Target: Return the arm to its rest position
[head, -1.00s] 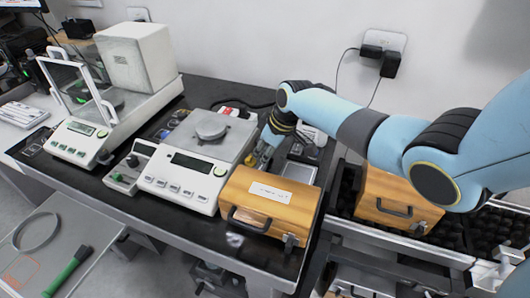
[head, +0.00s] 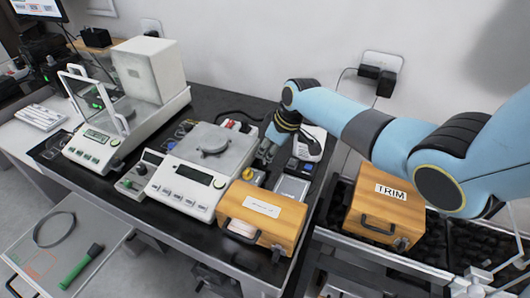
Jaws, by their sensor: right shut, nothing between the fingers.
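My right arm reaches in from the right across the picture. My right gripper (head: 266,152) points down, shut and empty, over the black table between the flat-pan balance (head: 212,163) and a phone-like white device. It is behind the wooden case (head: 262,212) that has a white label and a black handle; its fingertips are small and partly dark. My left gripper is out of view.
A second wooden case marked TRIM (head: 388,205) stands in a dark foam-lined tray (head: 465,240) at right, below my arm. A glass-shielded balance (head: 95,145) is at left. A lower grey surface (head: 100,215) holds a ring and a green-handled brush.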

